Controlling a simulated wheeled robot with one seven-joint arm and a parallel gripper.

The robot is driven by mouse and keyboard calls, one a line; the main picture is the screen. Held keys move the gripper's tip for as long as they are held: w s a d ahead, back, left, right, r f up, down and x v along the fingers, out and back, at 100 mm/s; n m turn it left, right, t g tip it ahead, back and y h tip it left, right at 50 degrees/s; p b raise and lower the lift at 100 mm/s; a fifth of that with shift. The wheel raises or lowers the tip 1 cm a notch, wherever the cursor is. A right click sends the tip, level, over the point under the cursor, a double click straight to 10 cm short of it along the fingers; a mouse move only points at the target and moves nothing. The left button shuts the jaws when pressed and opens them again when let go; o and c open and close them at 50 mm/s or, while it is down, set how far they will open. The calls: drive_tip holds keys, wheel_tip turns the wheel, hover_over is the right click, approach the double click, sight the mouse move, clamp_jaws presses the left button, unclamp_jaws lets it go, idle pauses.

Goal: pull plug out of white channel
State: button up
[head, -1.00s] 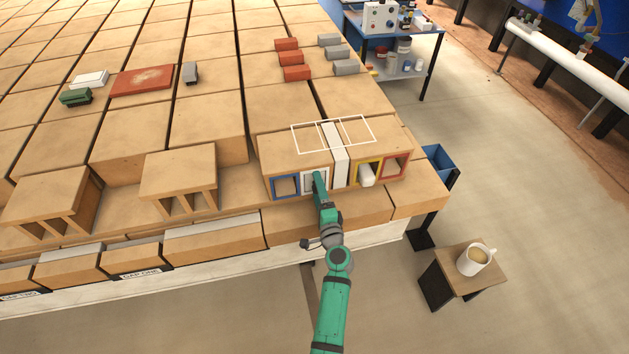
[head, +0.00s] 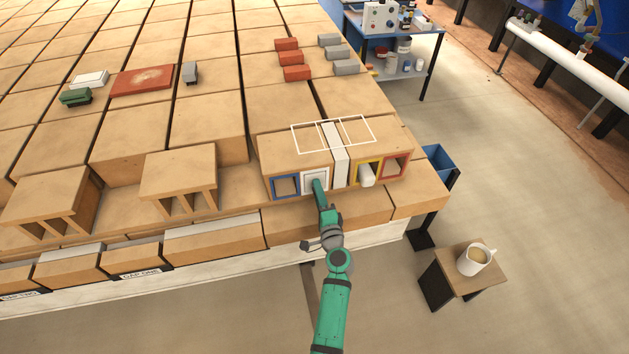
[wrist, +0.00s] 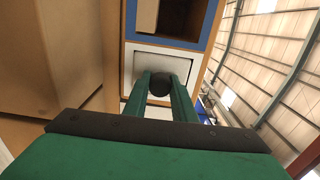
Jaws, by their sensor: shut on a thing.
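The white channel (head: 304,190) is a white-rimmed square opening in the front of the hollow brick, between the blue and yellow rims. It also shows in the wrist view (wrist: 130,62). A pale plug face (head: 313,176) fills its mouth; the wrist view shows this face with a dark round knob (wrist: 160,84) standing out from it. My gripper (head: 317,184) is at the channel front. In the wrist view its two green fingers (wrist: 160,90) are shut on the knob from both sides. How deep the plug sits is hidden.
The blue-rimmed opening (head: 286,186) is left of the channel. A white block sticks out of the yellow-rimmed opening (head: 366,175) on the right, beside a red-rimmed one (head: 393,167). A ledge (head: 290,222) lies below. A stool with a mug (head: 475,260) stands at right.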

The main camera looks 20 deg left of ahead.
drive_tip(key=shift+v, duration=2.3)
drive_tip(key=v, duration=0.5)
idle(0.7)
